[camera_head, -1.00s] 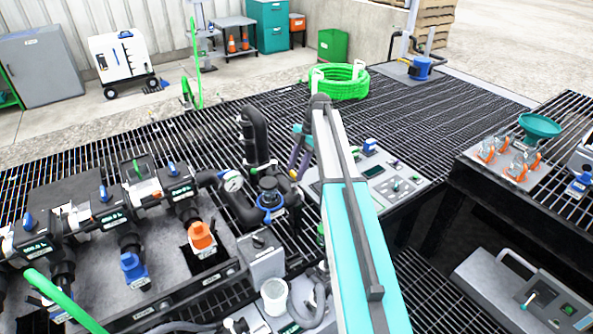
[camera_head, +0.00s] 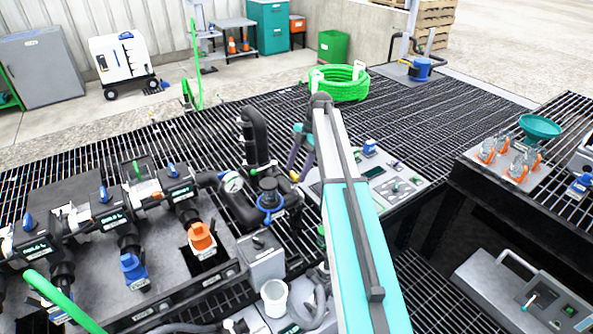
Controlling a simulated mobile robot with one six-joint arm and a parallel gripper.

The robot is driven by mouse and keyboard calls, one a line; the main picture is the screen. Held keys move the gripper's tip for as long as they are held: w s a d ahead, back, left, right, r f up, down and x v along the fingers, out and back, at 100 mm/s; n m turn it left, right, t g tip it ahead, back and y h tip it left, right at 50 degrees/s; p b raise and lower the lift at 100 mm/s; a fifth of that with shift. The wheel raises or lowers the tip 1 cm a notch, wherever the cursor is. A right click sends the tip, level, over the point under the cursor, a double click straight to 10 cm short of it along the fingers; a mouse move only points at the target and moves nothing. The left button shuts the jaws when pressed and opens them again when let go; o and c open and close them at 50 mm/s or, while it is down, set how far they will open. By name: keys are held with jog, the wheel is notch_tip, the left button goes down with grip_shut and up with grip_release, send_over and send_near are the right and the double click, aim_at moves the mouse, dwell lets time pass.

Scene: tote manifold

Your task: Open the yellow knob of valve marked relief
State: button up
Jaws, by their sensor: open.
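My gripper (camera_head: 298,158) has purple fingers below a teal wrist, just left of my arm's far end. It is open, pointing down over the black pipework, and partly hidden by the arm. A small yellow piece (camera_head: 294,176) shows right at the fingertips. It may be the yellow knob, but it is too small to tell, and I cannot tell whether the fingers touch it. A black valve body with a blue ring (camera_head: 269,203) stands just left of and below it. No label reading relief can be made out.
A round gauge (camera_head: 233,183) and a tall black bent pipe (camera_head: 255,135) stand close left of the gripper. A manifold with blue and orange fittings (camera_head: 203,238) fills the left. A control panel (camera_head: 397,188) lies right. A green hose coil (camera_head: 340,83) lies behind on open grating.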

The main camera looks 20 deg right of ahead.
jog(key=b+v, duration=0.2)
jog(key=v, duration=1.1)
jog(key=shift+s, duration=0.1)
dwell(0.4)
